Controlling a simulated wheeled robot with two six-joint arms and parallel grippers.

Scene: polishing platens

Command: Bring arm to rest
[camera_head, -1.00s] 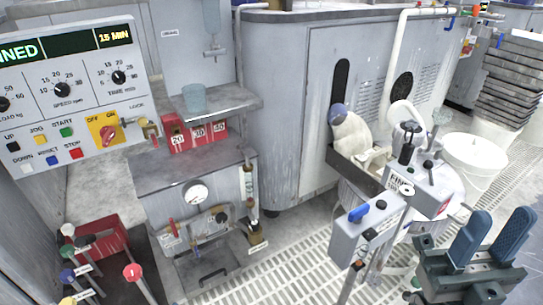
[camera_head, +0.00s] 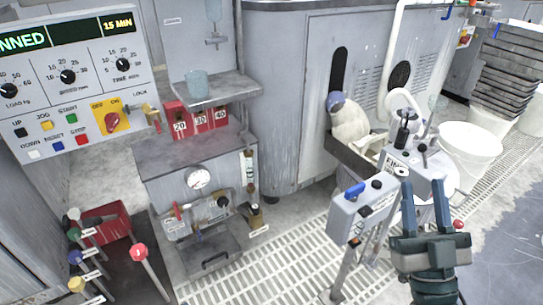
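My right gripper (camera_head: 424,188) is in the lower right of the head view, with its two blue-green fingers pointing up. The fingers stand apart with a clear gap, and nothing is held between them. It appears in front of a grey machine head with black knobs (camera_head: 408,160) and to the right of a grey control box with a blue lever (camera_head: 357,212). Whether it touches either cannot be told. My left gripper is not in view.
A control panel (camera_head: 75,75) stands at the left. A blue cup (camera_head: 196,83) sits on a shelf above numbered red boxes (camera_head: 198,120). Colored-knob levers (camera_head: 139,252) rise at lower left. A white bucket (camera_head: 472,146) and stacked dark trays (camera_head: 505,65) stand right. Floor at far right is clear.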

